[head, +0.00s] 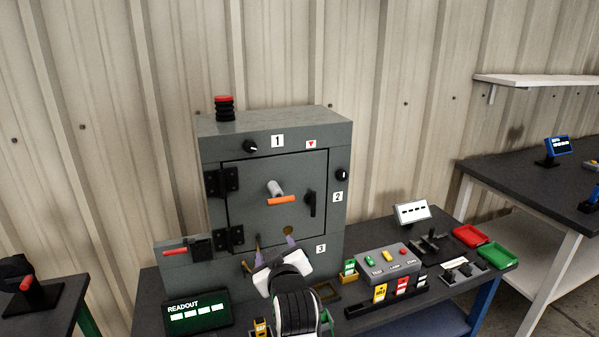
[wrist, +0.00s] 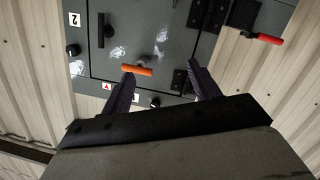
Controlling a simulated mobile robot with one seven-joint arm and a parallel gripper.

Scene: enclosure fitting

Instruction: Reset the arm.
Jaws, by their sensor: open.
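My gripper (head: 274,246) is in front of the lower part of the grey enclosure (head: 325,135), its white and black body rising from the bottom of the head view. Its two dark purple fingers are apart with nothing between them. In the wrist view the open gripper (wrist: 160,78) faces the enclosure door (wrist: 146,18), which looks upside down there. The door is shut. An orange-handled lever (head: 281,200) sticks out from the door's middle; in the wrist view the orange handle (wrist: 137,70) appears between the fingers' lines, and I cannot tell how far off it is.
A red-handled switch box (head: 180,252) adjoins the enclosure's left. A button panel (head: 388,262), a white display (head: 411,211), and red (head: 467,235) and green (head: 497,256) trays stand right. A readout (head: 198,313) stands front left. Free space lies above the bench's right side.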

